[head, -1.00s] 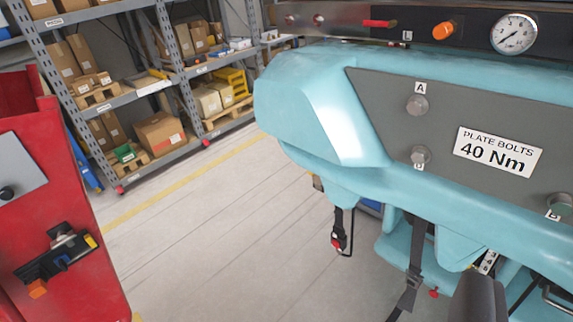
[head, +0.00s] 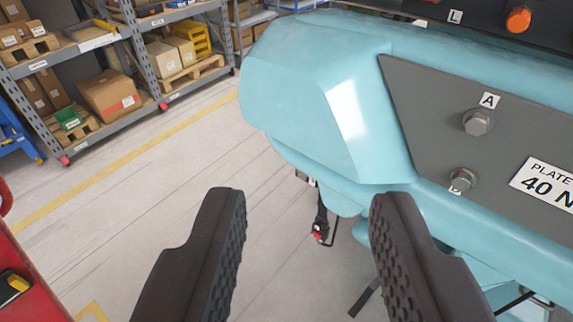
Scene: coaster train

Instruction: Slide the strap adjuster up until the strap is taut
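My gripper (head: 308,200) is open and empty, its two dark ridged fingers wide apart at the bottom of the head view. Between the fingers, farther off, a short dark strap with a red-marked buckle (head: 319,234) hangs below the teal coaster car (head: 310,95). A piece of another dark strap (head: 364,298) shows low beside the right finger, which hides most of it. I cannot make out the strap adjuster or tell how taut the strap is.
A grey plate (head: 430,115) with bolts and a torque label is on the car's side. A red cabinet (head: 30,285) stands at the lower left. Shelving with boxes (head: 110,93) stands at the back left. The floor (head: 150,170) between is clear.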

